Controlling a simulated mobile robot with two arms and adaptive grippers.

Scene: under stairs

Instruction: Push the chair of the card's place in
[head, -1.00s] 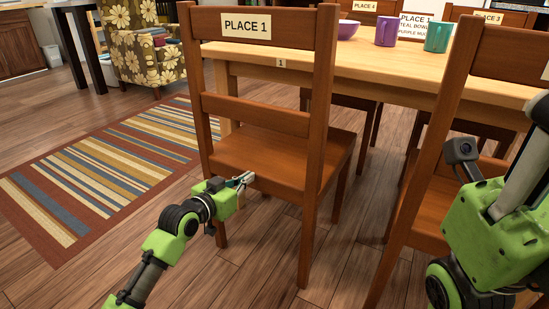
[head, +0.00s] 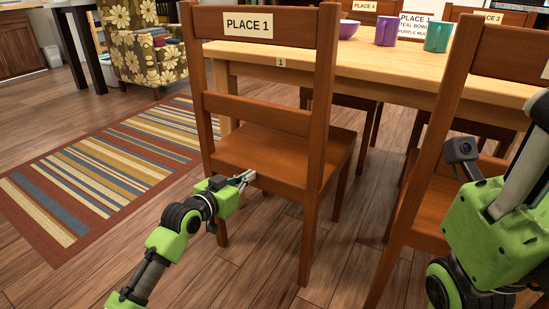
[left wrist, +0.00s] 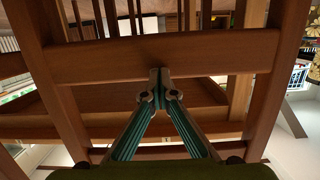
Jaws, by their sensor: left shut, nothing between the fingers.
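The brown wooden chair labelled PLACE 1 (head: 260,107) stands upright with its back to me, at the near side of the table (head: 390,68). A white card (head: 416,28) on the table reads PLACE 1, teal bowl and purple mug. My left gripper (head: 248,177) is shut and empty, with its tips at the rear edge of the chair's seat. In the left wrist view the shut fingertips (left wrist: 159,77) are in front of a wooden rail of the chair (left wrist: 200,57); I cannot tell if they touch. My right arm shows at the right edge, its fingers out of sight.
A purple bowl (head: 347,29), a purple mug (head: 386,32) and a teal mug (head: 437,37) stand on the table. Another chair (head: 436,165) is close on the right. A striped rug (head: 110,165) lies left, with a flowered armchair (head: 140,62) behind it.

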